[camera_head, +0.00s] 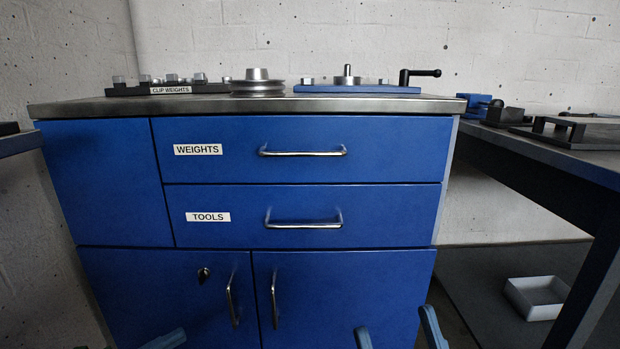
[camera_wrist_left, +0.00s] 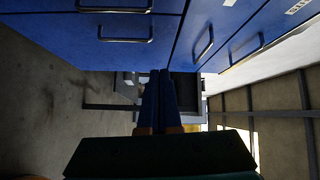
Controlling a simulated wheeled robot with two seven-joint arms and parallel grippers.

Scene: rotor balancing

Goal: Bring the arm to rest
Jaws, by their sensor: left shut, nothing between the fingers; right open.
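My left gripper (camera_head: 165,339) shows only as a blue-grey tip at the bottom left edge of the head view, low in front of the blue cabinet's lower door. In the left wrist view its two fingers (camera_wrist_left: 160,92) lie together, shut, with nothing between them. My right gripper (camera_head: 398,328) shows at the bottom edge of the head view, its two fingertips apart and empty, in front of the cabinet's lower right. The rest of both arms is out of view in the head view.
The blue cabinet (camera_head: 105,185) has bar handles on closed drawers and doors. On its steel top stand a clip weights rack (camera_head: 170,90), a grey pulley-like rotor (camera_head: 257,87) and a blue plate with a crank (camera_head: 357,89). A side table (camera_head: 560,150) and a white bin (camera_head: 538,297) are right.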

